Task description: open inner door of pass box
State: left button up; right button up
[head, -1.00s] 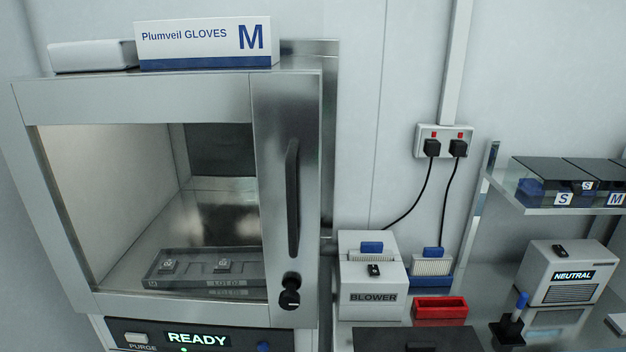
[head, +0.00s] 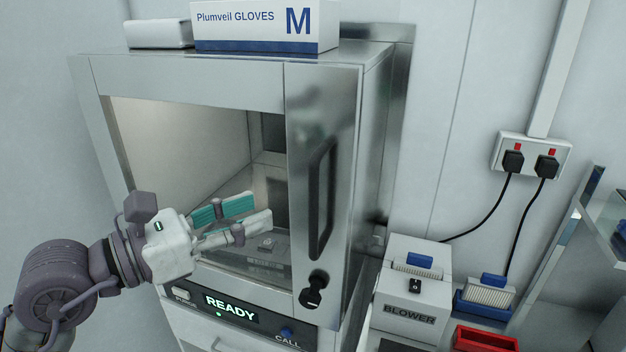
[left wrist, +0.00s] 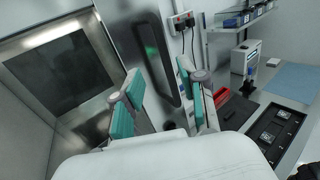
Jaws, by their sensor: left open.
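The pass box door (head: 190,78) has a steel frame around a clear window and looks shut. Its black upright handle (head: 320,200) is on the right side, with a black turn latch (head: 314,291) below it. The handle also shows in the left wrist view (left wrist: 158,62), beyond and between the fingers. My left gripper (head: 262,208) is open and empty in front of the window, left of the handle and pointing toward it. Its teal-padded fingers also show in the left wrist view (left wrist: 160,78). I see no contact with the handle. My right gripper is not in view.
A glove box (head: 258,27) stands on top of the pass box. A READY panel (head: 230,308) is below the door. A blower (head: 410,300), a red tray (head: 485,340) and a wall socket with cables (head: 532,157) are to the right. A tray lies behind the window.

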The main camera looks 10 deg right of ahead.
aim_at(310, 190)
pick_arm(q)
jog(key=x, duration=0.1)
jog(key=p+x, duration=0.1)
jog(key=x, duration=0.2)
jog(key=shift+s+d+r+p, duration=0.1)
jog(key=shift+d+r+p, duration=0.2)
jog(key=shift+d, duration=0.15)
jog(key=p+x, duration=0.1)
jog(key=x, duration=0.3)
jog(key=shift+d+f+p, duration=0.1)
jog(key=shift+d+p, duration=0.05)
jog(key=shift+p, duration=0.15)
jog(key=shift+w+d+f, duration=0.2)
jog(key=shift+w+d, duration=0.2)
jog(key=shift+d, duration=0.25)
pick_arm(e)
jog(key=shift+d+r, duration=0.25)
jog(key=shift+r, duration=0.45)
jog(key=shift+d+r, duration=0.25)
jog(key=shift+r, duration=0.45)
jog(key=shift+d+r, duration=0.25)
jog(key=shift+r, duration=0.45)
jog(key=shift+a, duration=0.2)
pick_arm(q)
grip_shut()
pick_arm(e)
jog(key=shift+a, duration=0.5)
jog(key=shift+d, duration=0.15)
